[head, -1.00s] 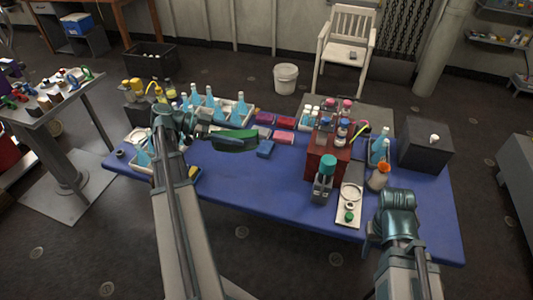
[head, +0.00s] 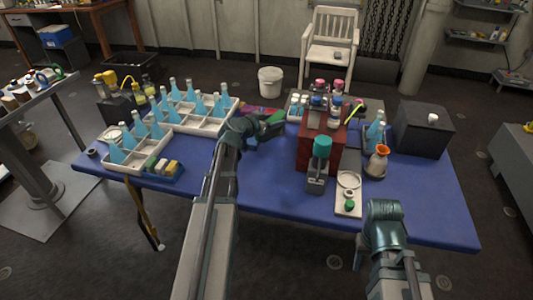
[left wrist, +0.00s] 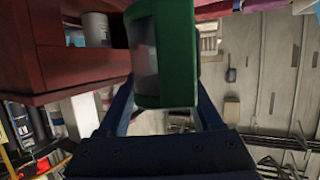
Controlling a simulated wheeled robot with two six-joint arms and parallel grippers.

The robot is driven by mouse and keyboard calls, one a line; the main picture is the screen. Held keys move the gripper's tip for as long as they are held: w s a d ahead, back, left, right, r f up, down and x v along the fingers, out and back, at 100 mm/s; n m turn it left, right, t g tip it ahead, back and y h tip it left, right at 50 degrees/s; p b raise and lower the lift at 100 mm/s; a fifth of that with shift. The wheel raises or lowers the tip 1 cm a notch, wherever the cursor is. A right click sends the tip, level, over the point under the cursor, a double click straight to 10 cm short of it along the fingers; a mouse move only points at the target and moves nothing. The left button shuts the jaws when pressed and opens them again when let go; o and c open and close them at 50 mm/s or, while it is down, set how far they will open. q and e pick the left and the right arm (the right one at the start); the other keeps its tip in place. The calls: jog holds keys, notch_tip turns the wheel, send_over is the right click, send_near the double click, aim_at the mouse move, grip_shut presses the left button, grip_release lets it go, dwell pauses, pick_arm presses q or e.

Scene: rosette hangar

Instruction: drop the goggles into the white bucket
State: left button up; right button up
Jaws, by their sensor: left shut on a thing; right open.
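The green goggles (left wrist: 165,50) are held between the fingers of my left gripper, large in the left wrist view. In the head view my left gripper (head: 262,130) is shut on the goggles (head: 271,122), above the blue table left of the red box. The white bucket (head: 270,82) stands on the floor beyond the table's far edge, behind my left gripper and apart from it. Its inside is mostly hidden. My right gripper (head: 383,212) is at the table's front right; its fingers are hard to make out.
The blue table (head: 260,195) holds white trays (head: 190,125) of blue bottles at left. A red box (head: 318,152) topped with bottles stands right of my left gripper. A white chair (head: 331,50) stands behind, right of the bucket. A dark box (head: 422,130) is at right.

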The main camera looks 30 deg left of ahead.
pick_arm(q)
jog(key=b, duration=1)
send_over(272, 153)
jog(key=shift+w+f, duration=0.1)
jog(key=shift+f, duration=5.05)
jog(key=shift+r, duration=0.15)
jog(key=o, duration=1.4)
jog(key=shift+r, duration=0.1)
jog(key=p+v, duration=0.4)
jog(key=v, duration=0.6)
jog(key=shift+s+r, duration=0.1)
jog(key=shift+s, duration=0.15)
jog(key=shift+o, duration=0.2)
jog(key=shift+s+a+r, duration=0.15)
jog(key=shift+s+r, duration=0.05)
jog(key=shift+s, duration=0.5)
